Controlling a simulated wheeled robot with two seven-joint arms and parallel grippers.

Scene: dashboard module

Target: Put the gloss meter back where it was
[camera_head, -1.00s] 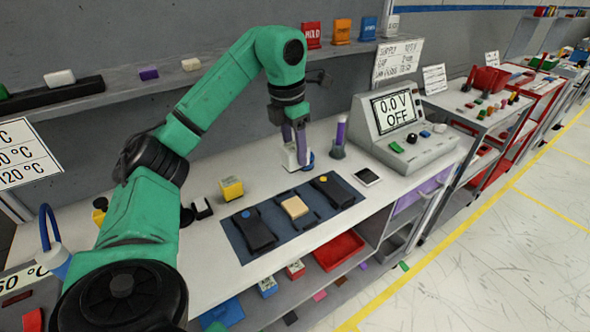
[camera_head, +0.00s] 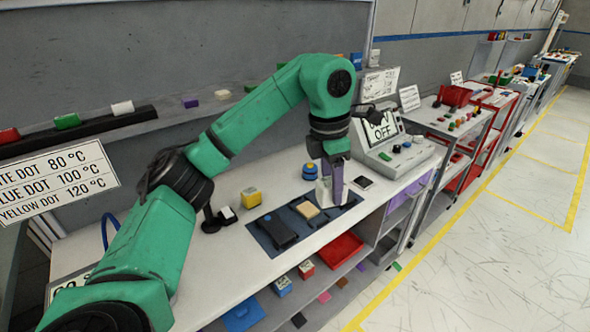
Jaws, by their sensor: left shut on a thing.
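My left gripper (camera_head: 332,188), with purple fingers, points down at the right end of the dark mat (camera_head: 262,236) on the white bench. It is shut on a small white block-like thing (camera_head: 322,191), which I take to be the gloss meter; the fingers partly hide it. I cannot tell if its underside touches the mat. On the mat, a dark device (camera_head: 277,231) lies at the left and one with a tan block (camera_head: 307,210) in the middle. A further dark device at the right is mostly hidden behind the gripper. My right gripper is not in view.
A blue round thing with a yellow band (camera_head: 310,171) stands just behind the gripper. A grey instrument reading OFF (camera_head: 392,145) stands at the back right. A red tray (camera_head: 340,249) is on the shelf below.

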